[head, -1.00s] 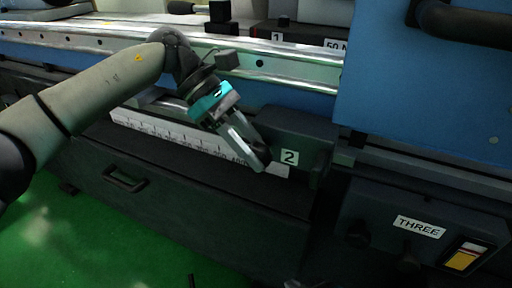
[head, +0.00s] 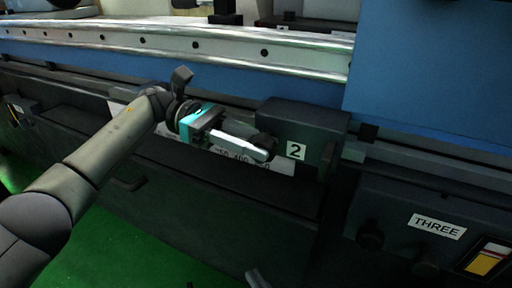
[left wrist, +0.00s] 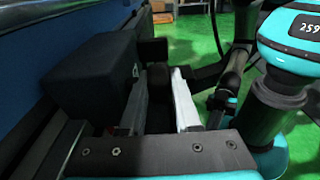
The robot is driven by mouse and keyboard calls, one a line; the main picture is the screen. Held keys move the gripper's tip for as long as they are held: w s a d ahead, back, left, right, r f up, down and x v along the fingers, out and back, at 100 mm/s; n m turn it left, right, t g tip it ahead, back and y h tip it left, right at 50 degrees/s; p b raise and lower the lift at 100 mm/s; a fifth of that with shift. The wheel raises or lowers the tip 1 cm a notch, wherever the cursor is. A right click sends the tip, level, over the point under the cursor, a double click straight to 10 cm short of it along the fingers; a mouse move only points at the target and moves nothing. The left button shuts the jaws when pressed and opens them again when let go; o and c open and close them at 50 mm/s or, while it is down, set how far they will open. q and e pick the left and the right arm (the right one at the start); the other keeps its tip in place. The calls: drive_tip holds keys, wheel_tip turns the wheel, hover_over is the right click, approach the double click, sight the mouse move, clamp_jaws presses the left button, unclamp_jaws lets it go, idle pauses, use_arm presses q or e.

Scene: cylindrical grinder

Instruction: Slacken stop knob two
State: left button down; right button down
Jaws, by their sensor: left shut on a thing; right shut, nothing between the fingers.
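Stop two is a dark block (head: 300,114) on the machine's front rail, with a white "2" label (head: 296,151). Its small dark knob (head: 265,144) sticks out just left of the label, mostly hidden by my fingers. My left gripper (head: 262,148) reaches in from the left, almost level, and is shut on this knob. In the left wrist view the block (left wrist: 88,72) stands left of the fingers, and the dark knob (left wrist: 153,52) lies between their tips. My right gripper (head: 257,279) barely shows at the bottom edge, shut and empty, away from the stop.
A white scale (head: 285,167) runs under the stop. A panel labelled "THREE" (head: 437,226) with dark knobs and a yellow-and-white switch (head: 488,259) is at lower right. A blue housing (head: 430,80) rises on the right. Green floor (head: 120,245) is open at lower left.

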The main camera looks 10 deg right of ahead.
use_arm(q)
drive_tip(key=shift+f+g+h, duration=0.1)
drive_tip(key=shift+g+h, duration=1.1)
drive_tip(key=shift+h, duration=0.5)
drive_tip(key=c, duration=0.9)
unclamp_jaws()
drive_tip(key=shift+a, duration=0.1)
